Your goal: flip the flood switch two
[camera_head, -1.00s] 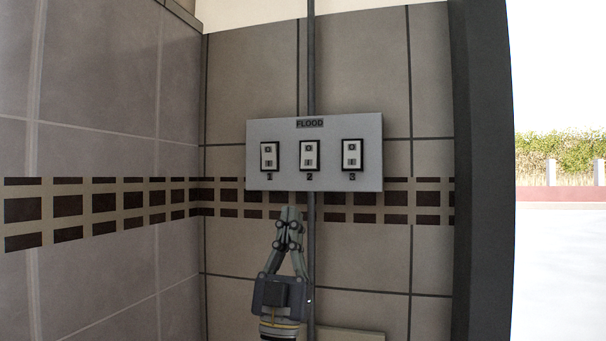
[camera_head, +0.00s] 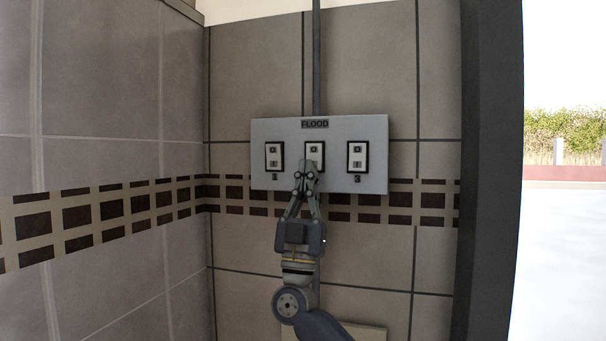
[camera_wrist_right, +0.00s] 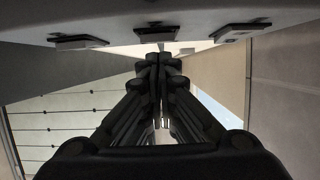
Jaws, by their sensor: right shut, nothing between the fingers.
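The light grey flood panel (camera_head: 336,180) is on the tiled wall, with the label FLOOD and three rocker switches in a row. Switch two (camera_head: 314,149) is the middle one; its lower part is hidden behind my right gripper. My right gripper (camera_head: 309,163) is shut and empty, pointing up, with its tips overlapping the lower half of switch two. I cannot tell whether they touch it. In the right wrist view the closed fingers (camera_wrist_right: 158,58) are below the middle switch (camera_wrist_right: 155,33), with a small gap in the picture. My left gripper is not in view.
Switch one (camera_head: 275,156) is to the left and switch three (camera_head: 357,157) to the right of switch two. A vertical pipe (camera_head: 316,60) runs above the panel. A dark post (camera_head: 490,170) stands at the right, with open ground beyond it.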

